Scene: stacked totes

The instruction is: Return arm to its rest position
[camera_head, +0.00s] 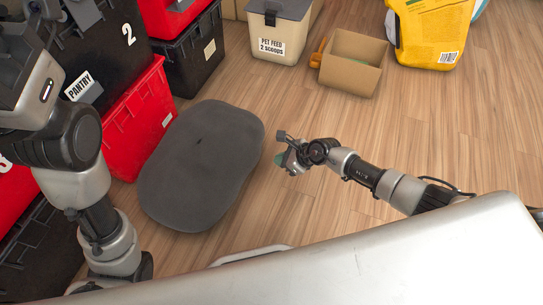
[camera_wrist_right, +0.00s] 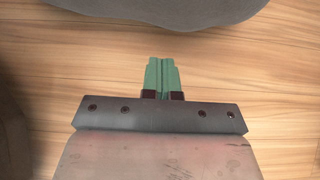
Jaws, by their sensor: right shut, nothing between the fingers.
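My right gripper (camera_head: 286,160) is over the wood floor, just right of the dark grey oval cushion (camera_head: 200,165) in the head view. In the right wrist view its two green fingers (camera_wrist_right: 161,75) are together, with nothing between them. My right arm (camera_head: 375,180) reaches in from the right edge, bent at the wrist. My left arm (camera_head: 85,175) stands at the left of the head view. Its gripper cannot be made out there.
Red and black totes (camera_head: 139,118) are stacked at the left. A pet feed bin (camera_head: 279,38), an open cardboard box (camera_head: 352,66) and a yellow bag (camera_head: 433,30) stand at the back. The floor (camera_head: 440,130) between the box and my right arm is clear.

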